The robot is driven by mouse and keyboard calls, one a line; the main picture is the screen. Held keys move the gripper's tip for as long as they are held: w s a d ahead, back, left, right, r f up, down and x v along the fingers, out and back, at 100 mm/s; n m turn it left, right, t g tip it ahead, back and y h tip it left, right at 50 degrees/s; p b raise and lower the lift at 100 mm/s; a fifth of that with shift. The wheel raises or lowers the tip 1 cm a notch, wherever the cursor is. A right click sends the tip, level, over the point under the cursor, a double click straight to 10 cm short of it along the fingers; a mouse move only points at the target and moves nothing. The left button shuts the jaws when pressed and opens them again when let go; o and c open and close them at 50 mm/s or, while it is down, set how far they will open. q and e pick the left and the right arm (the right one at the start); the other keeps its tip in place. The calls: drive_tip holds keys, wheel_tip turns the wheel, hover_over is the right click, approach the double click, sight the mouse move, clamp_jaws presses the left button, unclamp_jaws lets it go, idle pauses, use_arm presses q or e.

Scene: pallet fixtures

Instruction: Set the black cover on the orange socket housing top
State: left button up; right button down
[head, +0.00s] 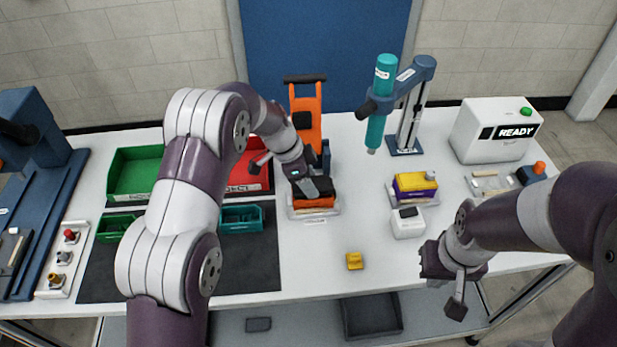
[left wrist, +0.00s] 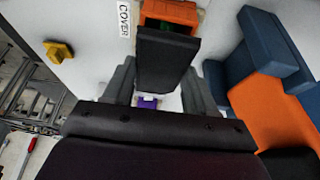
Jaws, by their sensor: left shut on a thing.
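The orange socket housing (head: 314,203) sits on a pale fixture plate at the middle of the table. In the left wrist view the housing (left wrist: 170,12) is at the top, with some green showing inside. My left gripper (head: 318,187) is over the housing and is shut on the black cover (left wrist: 165,62). The cover lies between both fingers in the wrist view, its far edge overlapping the housing's near part. Whether the cover touches the housing I cannot tell. My right gripper (head: 452,275) hangs at the table's front right edge, away from the housing; its fingers are unclear.
An orange and blue upright fixture (head: 306,115) stands just behind the housing. A teal tool on a stand (head: 383,100), a purple and yellow block (head: 414,186) and a white box (head: 408,223) are to the right. A yellow piece (head: 354,260) lies in front. Bins are left.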

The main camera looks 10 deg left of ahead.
use_arm(q)
drive_tip(key=shift+r, duration=0.1)
idle(0.3)
drive_tip(key=shift+b, duration=0.65)
idle(0.7)
drive_tip(key=shift+f+b, duration=0.75)
drive_tip(key=shift+b, duration=0.1)
idle(0.4)
drive_tip(key=o, duration=1.1)
drive_tip(key=shift+r, duration=0.1)
